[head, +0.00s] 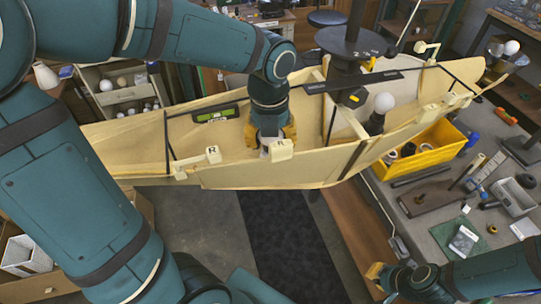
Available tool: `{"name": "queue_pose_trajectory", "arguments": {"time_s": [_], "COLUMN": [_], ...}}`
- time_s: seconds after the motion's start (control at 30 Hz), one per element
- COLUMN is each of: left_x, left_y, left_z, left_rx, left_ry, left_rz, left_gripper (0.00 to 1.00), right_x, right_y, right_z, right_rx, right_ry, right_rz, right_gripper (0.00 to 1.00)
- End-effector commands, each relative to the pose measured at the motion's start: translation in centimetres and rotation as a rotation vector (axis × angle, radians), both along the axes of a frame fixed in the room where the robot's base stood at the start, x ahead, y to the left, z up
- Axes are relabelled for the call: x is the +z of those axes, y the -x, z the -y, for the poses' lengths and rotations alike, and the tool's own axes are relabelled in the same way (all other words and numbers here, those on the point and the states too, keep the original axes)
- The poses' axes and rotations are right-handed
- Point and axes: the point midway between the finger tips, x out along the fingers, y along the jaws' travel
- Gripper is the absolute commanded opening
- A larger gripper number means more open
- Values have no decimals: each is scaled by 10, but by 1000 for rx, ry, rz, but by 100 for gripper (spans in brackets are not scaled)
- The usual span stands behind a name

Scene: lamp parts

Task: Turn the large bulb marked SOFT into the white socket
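My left gripper (270,140) points down inside the long pale wooden boat-shaped frame. Its yellow fingers are apart, with something whitish partly visible between them; I cannot tell whether they grip it. A round white bulb (384,102) stands upright on a dark holder (376,124) further right in the frame. Another white bulb (511,47) sits at the far right. No SOFT marking is readable, and I cannot identify the white socket. My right gripper (376,271) is at the bottom right, away from these things; its opening is unclear.
A black post with a disc (350,42) rises behind. A yellow bin (432,150) and tools crowd the grey bench (415,222). Shelves at left hold bulbs (106,85).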

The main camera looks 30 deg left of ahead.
Motion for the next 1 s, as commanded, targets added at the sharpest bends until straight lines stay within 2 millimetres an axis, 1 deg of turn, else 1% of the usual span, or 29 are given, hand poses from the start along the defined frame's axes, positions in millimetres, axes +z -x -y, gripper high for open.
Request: {"name": "queue_pose_trajectory", "arguments": {"time_s": [0.1,0.17,0.5,0.7,0.8,1.0], "left_x": [-1,-1,-1,-1,-1,-1], "left_y": [1,1,1,1,1,1], "left_z": [-1,-1,-1,-2,-2,-2], "left_rx": [-91,-115,-138,-306,-362,-374], "left_ry": [-2,-1,-1,-3,-3,-3], "left_rz": [-2,-1,-2,-1,0,0], "left_gripper": [29,29,29,29,29,29], "right_x": [0,0,0,0,0,0], "right_y": [0,0,0,0,0,0], "right_z": [0,0,0,0,0,0], "right_rx": [0,0,0,0,0,0], "right_ry": [0,0,0,0,0,0], "right_rz": [0,0,0,0,0,0], "right_gripper": [0,0,0,0,0,0]}}
